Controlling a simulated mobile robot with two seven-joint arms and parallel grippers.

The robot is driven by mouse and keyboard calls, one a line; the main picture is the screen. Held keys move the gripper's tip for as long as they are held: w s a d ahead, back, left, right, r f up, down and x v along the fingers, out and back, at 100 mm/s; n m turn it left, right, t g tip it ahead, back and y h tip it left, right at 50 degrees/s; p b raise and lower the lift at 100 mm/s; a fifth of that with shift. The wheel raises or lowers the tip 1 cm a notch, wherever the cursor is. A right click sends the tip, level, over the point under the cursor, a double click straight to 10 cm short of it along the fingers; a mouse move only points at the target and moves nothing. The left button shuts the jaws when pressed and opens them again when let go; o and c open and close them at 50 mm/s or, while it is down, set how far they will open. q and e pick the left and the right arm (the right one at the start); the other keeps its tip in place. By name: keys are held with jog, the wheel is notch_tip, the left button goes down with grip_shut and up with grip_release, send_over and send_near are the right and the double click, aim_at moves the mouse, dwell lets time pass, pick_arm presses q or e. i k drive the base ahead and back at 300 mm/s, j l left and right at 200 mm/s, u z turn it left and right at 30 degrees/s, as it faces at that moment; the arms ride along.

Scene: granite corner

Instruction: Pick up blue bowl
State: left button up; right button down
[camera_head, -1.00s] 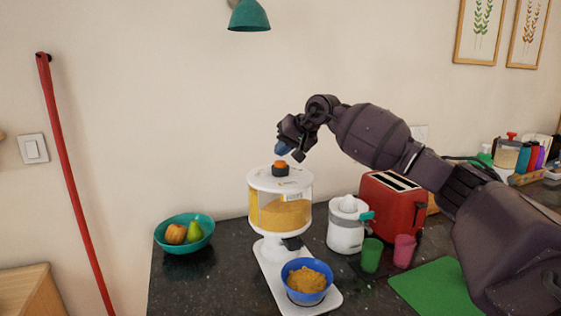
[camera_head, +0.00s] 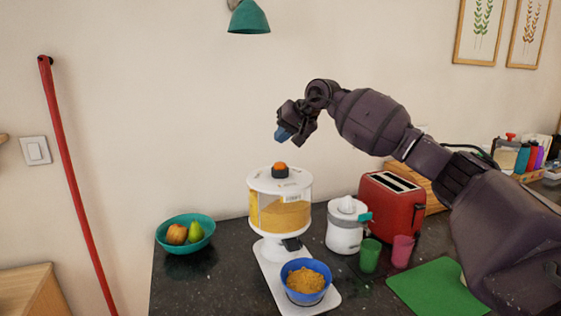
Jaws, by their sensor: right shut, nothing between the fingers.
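The blue bowl (camera_head: 287,291) stands on the white base of a dispenser at the front of the dark counter. It holds a heap of golden, cereal-like food (camera_head: 305,281). The white dispenser (camera_head: 280,208) has a clear drum with yellow-orange contents and an orange knob on top. My right gripper (camera_head: 283,134) is above the dispenser's knob, well apart from it and from the bowl. It is shut and empty, with blue fingertips pointing down and left. My left gripper is not in view.
A teal bowl with fruit (camera_head: 185,246) is at the left. A white juicer (camera_head: 346,228), a red toaster (camera_head: 392,208), a green cup (camera_head: 370,256) and a pink cup (camera_head: 402,252) stand right of the dispenser. A green mat (camera_head: 437,287) lies at the front right.

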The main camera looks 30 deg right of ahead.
aim_at(305, 279)
jog(key=k, duration=1)
